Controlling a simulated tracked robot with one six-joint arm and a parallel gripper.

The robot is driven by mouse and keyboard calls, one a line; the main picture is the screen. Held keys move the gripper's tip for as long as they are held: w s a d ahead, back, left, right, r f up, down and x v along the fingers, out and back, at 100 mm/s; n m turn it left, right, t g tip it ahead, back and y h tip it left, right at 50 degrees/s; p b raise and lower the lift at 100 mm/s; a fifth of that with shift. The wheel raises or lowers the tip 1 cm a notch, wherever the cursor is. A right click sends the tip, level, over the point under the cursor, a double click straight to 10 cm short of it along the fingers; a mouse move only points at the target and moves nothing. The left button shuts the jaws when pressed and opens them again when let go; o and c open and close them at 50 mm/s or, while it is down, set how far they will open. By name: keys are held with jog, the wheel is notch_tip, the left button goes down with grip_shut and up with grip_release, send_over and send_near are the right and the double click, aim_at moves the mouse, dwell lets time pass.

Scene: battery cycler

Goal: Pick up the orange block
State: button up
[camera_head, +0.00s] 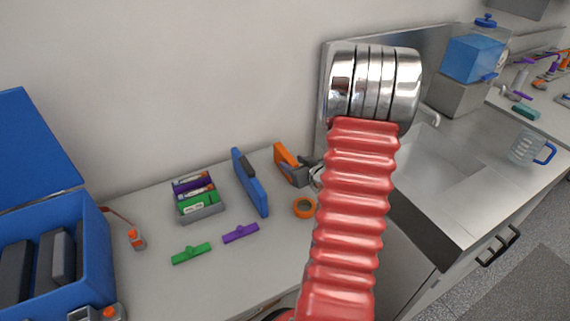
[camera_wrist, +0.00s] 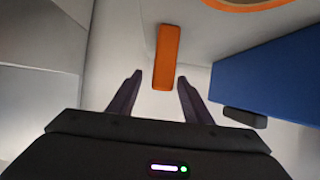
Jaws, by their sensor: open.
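The orange block (camera_head: 286,160) stands upright near the wall, to the right of the blue upright piece. In the wrist view the orange block (camera_wrist: 168,50) shows as a narrow upright shape, with its near end close to the space between my two fingers. My gripper (camera_wrist: 159,79) is open, with one dark finger on each side of that near end. No grip on the block shows. In the head view my red arm hides most of my gripper, and only grey parts show beside the block.
A blue upright piece (camera_head: 250,183) stands left of the block; a large blue surface (camera_wrist: 275,75) is close at my gripper's right. An orange ring (camera_head: 304,207), green piece (camera_head: 190,253) and purple piece (camera_head: 240,233) lie on the bench. A sink (camera_head: 440,165) is at right.

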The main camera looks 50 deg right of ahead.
aim_at(285, 158)
jog(key=shift+w+d+f, duration=0.1)
jog(key=shift+w, duration=0.2)
jog(key=shift+r+x, duration=0.15)
jog(key=shift+x, duration=1.15)
jog(key=shift+r+x, duration=0.15)
jog(key=shift+x, duration=1.15)
jog(key=shift+w, duration=0.15)
jog(key=c, duration=1.1)
jog(key=shift+r, duration=0.1)
notch_tip(285, 158, up, 10)
jog(key=shift+f, duration=0.1)
